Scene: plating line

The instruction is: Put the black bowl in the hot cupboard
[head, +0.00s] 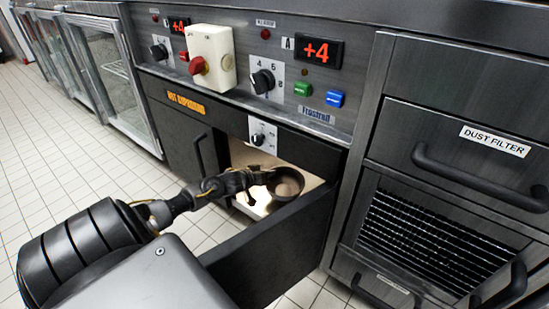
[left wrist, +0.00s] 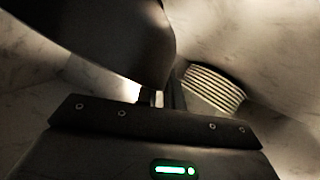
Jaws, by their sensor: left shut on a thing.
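The black bowl (head: 287,184) is at the lit opening of the hot cupboard (head: 240,157), its hollow showing brownish in the warm light. My left gripper (head: 262,178) is shut on the bowl's left side and holds it. In the left wrist view, the bowl (left wrist: 95,38) is a large dark shape at the upper left, against the fingertips (left wrist: 160,98). A dark open door panel (head: 272,245) stands in front of the opening and hides its lower part. I cannot tell whether the bowl touches the cupboard floor. My right gripper is not in view.
A closed dark door with a handle (head: 203,153) is left of the opening. A ribbed grey piece (left wrist: 213,88) is beside the fingers in the left wrist view. The control panel (head: 330,75) runs above. A dust filter unit (head: 440,215) stands right. Tiled floor is clear at left.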

